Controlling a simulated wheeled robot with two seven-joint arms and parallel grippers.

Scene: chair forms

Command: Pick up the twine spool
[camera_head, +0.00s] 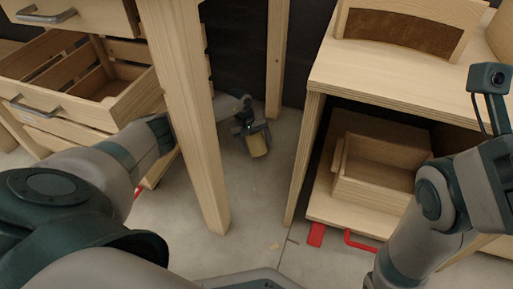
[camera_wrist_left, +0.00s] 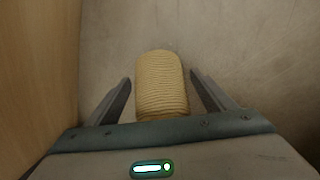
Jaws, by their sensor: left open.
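The twine spool (camera_head: 257,145) is a tan, ribbed cylinder low over or on the grey floor, behind the wooden leg in the head view. It also shows in the left wrist view (camera_wrist_left: 161,84), between the two fingers with a gap on either side. My left gripper (camera_head: 255,138) is open around the spool; in the left wrist view its fingers (camera_wrist_left: 160,92) stand apart. The near end of the spool is hidden by the gripper body. My right arm comes in from the right in the head view, but its gripper is out of frame.
A wooden leg (camera_head: 191,110) stands close beside my left arm, and another upright (camera_head: 277,60) stands behind the spool. An open drawer (camera_head: 84,85) is at left. A wooden cabinet holds a box (camera_head: 375,185) at right. Red brackets (camera_head: 316,234) lie below it. Bare floor lies between.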

